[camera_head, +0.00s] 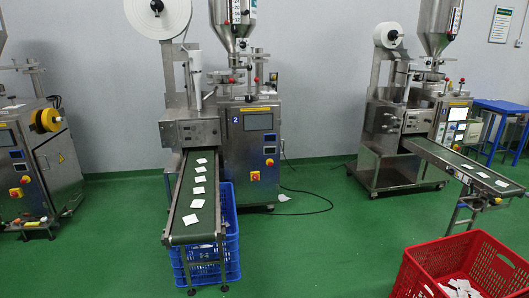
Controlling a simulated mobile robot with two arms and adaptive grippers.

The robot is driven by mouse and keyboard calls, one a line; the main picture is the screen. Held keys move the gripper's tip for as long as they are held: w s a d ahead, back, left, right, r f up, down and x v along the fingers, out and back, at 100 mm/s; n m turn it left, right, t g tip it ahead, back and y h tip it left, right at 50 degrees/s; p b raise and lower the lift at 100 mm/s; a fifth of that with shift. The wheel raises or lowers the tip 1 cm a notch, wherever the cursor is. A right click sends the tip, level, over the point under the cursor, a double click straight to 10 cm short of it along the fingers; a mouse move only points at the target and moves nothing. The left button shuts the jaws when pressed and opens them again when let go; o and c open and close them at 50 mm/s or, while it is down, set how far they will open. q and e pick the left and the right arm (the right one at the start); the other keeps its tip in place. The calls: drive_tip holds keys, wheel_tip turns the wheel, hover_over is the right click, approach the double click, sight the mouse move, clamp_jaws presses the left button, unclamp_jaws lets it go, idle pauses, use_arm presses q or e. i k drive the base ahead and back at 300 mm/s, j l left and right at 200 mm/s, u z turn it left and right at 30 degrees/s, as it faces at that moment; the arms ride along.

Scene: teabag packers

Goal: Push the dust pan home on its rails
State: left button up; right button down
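I cannot make out a dust pan or its rails for certain in the head view. The middle teabag machine (252,150), marked 2, stands against the wall with a green conveyor (190,232) running toward me. A second machine (395,140) stands at the right with its own conveyor (465,166). A third machine (45,165) with a yellow-black reel stands at the left edge, with small metal parts at its foot that are too small to tell. Neither of my grippers is in view.
A blue crate (233,262) stands under the middle conveyor's end. A red crate (440,242) with white packets is at the lower right. A blue table (500,106) stands behind at the right. A black cable (325,196) lies on the green floor, which is mostly clear between machines.

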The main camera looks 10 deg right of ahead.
sight(475, 204)
drive_tip(key=i+z, duration=0.25)
drive_tip(key=i, duration=0.35)
drive_tip(key=i+j+z, duration=0.2)
drive_tip(key=i, duration=0.45)
drive_tip(key=i+j+z, duration=0.1)
drive_tip(key=i+z, duration=0.15)
drive_tip(key=i, duration=0.35)
